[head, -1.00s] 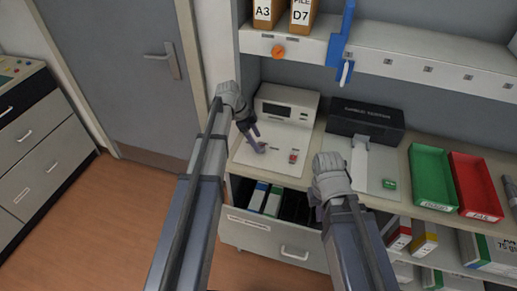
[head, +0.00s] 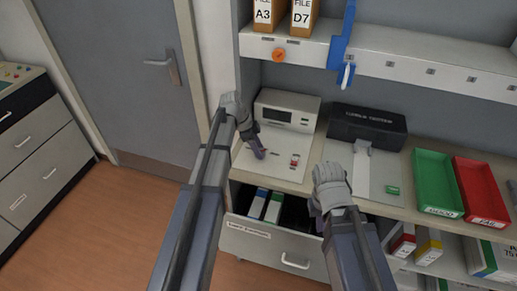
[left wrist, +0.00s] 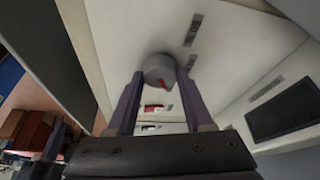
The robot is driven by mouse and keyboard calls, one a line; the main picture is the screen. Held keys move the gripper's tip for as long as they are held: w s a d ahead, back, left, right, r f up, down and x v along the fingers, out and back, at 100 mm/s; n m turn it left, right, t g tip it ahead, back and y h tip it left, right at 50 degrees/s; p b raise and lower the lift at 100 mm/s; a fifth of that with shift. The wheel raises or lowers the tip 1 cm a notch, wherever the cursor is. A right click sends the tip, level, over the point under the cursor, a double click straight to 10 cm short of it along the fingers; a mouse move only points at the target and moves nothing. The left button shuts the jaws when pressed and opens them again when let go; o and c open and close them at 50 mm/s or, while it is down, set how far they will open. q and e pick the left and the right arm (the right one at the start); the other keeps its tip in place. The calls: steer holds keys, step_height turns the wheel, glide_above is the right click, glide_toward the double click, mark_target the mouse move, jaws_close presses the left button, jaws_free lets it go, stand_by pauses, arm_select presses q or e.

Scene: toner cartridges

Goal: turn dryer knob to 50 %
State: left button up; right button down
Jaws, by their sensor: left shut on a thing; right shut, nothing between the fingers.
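The dryer (head: 300,101) is a cream unit with a dark display and a sloping front panel on the counter. Its round grey knob (left wrist: 159,69) with a red pointer mark sits between my left fingers in the left wrist view. The pointer is turned toward the lower right there; I cannot read a scale. My left gripper (head: 259,152) is shut on the knob, which the fingers hide in the head view. My right gripper (head: 316,208) is shut and empty, in front of the counter's edge.
A red button (head: 294,160) is right of the knob. A black-topped device (head: 368,127), a green tray (head: 436,180) and a red tray (head: 480,188) stand further right. Below, an open drawer (head: 262,243) holds binders. An orange knob (head: 279,55) is on the shelf edge.

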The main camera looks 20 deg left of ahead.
arm_select(q)
jaws_close()
steer(key=shift+s+n, duration=0.1)
steer(key=shift+n, duration=0.2)
steer(key=n+t, duration=0.1)
steer(key=n, duration=0.3)
steer(key=shift+s+d+n+t+y, duration=0.1)
steer(key=shift+s+n+t+y, duration=0.1)
steer(key=shift+n+t+y, duration=0.15)
steer(key=n+y, duration=0.1)
steer(key=n, duration=0.2)
steer(key=n+t+y, duration=0.1)
steer(key=n, duration=0.2)
steer(key=shift+d+t, duration=0.15)
steer(key=shift+t, duration=0.1)
steer(key=n+y, duration=0.1)
steer(key=n, duration=0.2)
steer(key=n+y, duration=0.1)
steer(key=n, duration=0.2)
steer(key=shift+d+n+y, duration=0.15)
steer(key=shift+n+y, duration=0.1)
steer(key=n+y, duration=0.1)
steer(key=n, duration=0.4)
steer(key=shift+w+d+n+g+y, duration=0.1)
steer(key=shift+d+n+g+y, duration=0.05)
steer(key=shift+n+g+y, duration=0.25)
steer(key=shift+n, duration=0.3)
